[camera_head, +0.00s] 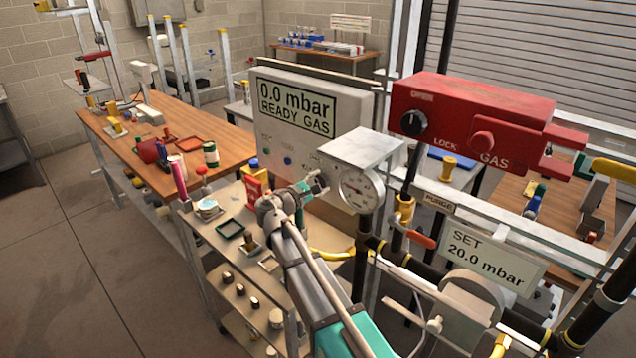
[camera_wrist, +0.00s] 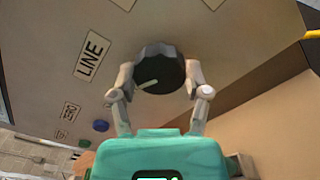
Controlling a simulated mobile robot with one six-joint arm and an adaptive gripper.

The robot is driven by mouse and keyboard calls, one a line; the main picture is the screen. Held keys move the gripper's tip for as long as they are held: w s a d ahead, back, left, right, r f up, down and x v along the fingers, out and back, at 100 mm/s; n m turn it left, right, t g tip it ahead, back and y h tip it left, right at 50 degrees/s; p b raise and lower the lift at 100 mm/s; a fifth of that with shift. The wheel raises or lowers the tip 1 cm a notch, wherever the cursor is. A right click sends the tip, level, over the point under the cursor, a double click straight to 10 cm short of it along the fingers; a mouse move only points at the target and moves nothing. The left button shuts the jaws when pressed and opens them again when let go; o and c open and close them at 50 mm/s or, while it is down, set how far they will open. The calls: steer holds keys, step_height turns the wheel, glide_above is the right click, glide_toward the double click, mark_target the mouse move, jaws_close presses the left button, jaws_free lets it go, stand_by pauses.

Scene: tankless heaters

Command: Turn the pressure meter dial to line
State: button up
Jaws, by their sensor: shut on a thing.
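The pressure meter (camera_head: 350,95) is a grey box whose display reads "0.0 mbar READY GAS". Its black ridged dial (camera_wrist: 165,58) shows in the wrist view, with a white pointer mark toward the lower left of the picture. The LINE label (camera_wrist: 92,56) lies to the dial's left and a little higher; the mark is not aimed straight at it. My gripper (camera_wrist: 160,76) is shut on the dial, one finger on each side. In the head view my gripper (camera_head: 314,184) is at the meter's lower front and hides the dial.
A round gauge (camera_head: 358,190) stands close to the right of my gripper. A red gas box (camera_head: 470,122) with a black knob is farther right. A sign (camera_head: 484,258) reads "SET 20.0 mbar". A blue button (camera_wrist: 100,126) and a ZERO label (camera_wrist: 66,112) are on the meter's panel.

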steer(key=shift+m, duration=0.3)
steer(key=m, duration=0.4)
steer(key=shift+r, duration=0.1)
steer(key=shift+m, duration=2)
steer(key=o, duration=1.1)
steer(key=shift+o, duration=0.2)
steer(key=shift+a, duration=0.1)
steer(key=v, duration=1.2)
